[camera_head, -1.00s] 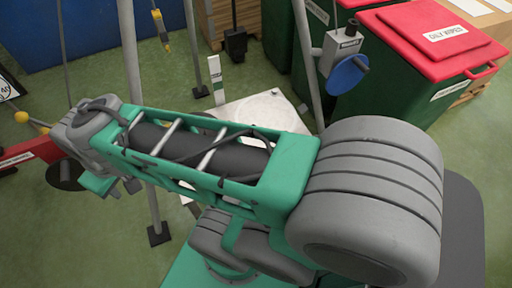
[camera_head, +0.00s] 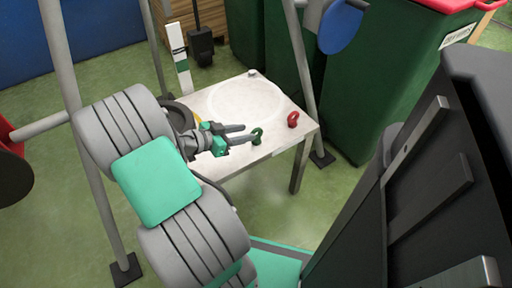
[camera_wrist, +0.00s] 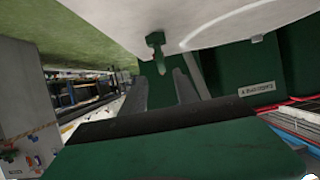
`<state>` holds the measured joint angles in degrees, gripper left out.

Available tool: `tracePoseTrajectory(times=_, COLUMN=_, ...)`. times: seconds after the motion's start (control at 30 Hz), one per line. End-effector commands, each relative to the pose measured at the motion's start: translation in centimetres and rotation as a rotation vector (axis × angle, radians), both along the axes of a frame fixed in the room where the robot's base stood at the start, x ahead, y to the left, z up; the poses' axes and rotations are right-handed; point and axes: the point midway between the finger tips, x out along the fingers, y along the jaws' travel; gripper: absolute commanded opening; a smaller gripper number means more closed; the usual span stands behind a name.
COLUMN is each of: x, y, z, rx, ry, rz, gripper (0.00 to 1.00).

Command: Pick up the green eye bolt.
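The green eye bolt (camera_head: 257,135) stands near the front edge of the small white table (camera_head: 218,104). My gripper (camera_head: 246,133) is open and comes in from the left, low over the tabletop. Its fingertips point at the bolt and are very close to it. In the wrist view, where the table appears at the top, the green eye bolt (camera_wrist: 156,46) hangs ahead of my open gripper (camera_wrist: 159,76), in line with the gap between the fingers. I cannot tell whether a finger touches it.
A red eye bolt (camera_head: 293,119) stands to the right on the table. A small grey part (camera_head: 252,73) sits at the back edge. Grey posts (camera_head: 305,75) rise on both sides of the table. Green bins (camera_head: 385,70) stand behind and to the right.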

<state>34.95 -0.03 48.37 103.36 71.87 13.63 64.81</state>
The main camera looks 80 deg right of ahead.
Motion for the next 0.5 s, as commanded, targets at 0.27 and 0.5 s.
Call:
tracePoseTrajectory(times=0.27, x=-2.2, y=-3.3, z=-2.5, rx=0.002, ry=-0.002, rz=-0.003, gripper=0.36)
tracePoseTrajectory(times=0.5, x=-3.3, y=-4.9, z=-2.8, rx=0.004, ry=-0.001, rz=0.002, gripper=0.36)
